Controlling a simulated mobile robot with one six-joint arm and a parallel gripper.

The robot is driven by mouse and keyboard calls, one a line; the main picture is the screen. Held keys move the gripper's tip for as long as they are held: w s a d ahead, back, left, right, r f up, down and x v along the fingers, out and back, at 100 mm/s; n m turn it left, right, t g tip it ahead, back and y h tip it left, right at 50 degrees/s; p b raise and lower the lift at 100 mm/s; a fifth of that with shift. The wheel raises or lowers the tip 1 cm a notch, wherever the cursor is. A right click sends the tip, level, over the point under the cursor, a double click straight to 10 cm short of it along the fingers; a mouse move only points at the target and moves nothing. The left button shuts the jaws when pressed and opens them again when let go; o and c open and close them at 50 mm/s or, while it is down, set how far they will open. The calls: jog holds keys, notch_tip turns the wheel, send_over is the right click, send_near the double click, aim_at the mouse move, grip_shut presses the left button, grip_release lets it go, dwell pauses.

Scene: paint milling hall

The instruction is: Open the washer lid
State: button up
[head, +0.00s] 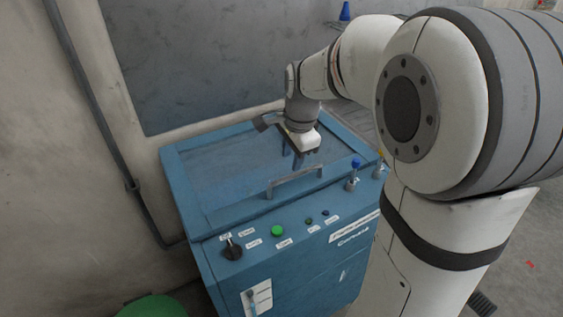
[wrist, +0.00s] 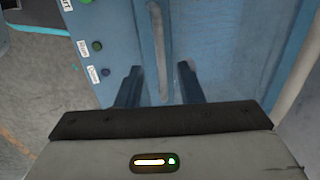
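The blue washer (head: 285,265) stands against the wall in the head view. Its lid (head: 215,165) lies flat and closed on top. A grey bar handle (head: 295,181) runs along the lid's front part. My gripper (head: 293,163) points down over the lid, just behind the handle in the head view. In the wrist view my gripper (wrist: 158,82) has its two dark fingers apart with nothing held between them. The handle (wrist: 160,45) shows ahead, lined up with the gap between the fingers. I cannot tell whether the fingertips touch the lid.
The sloped front panel carries a black rotary knob (head: 232,250), a green button (head: 277,231) and small buttons. Two small valves, one with a blue knob (head: 355,163), stand at the right front corner. A pipe (head: 105,130) runs down the left wall. A green round object (head: 152,306) is at bottom left.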

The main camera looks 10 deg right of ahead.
aim_at(288, 177)
jog(key=f, duration=0.4)
jog(key=w+f, duration=0.1)
jog(key=f, duration=0.1)
jog(key=shift+w+a+f, duration=0.1)
jog(key=shift+a+f, duration=0.1)
jog(key=shift+f, duration=0.2)
jog(key=shift+c, duration=0.3)
grip_shut()
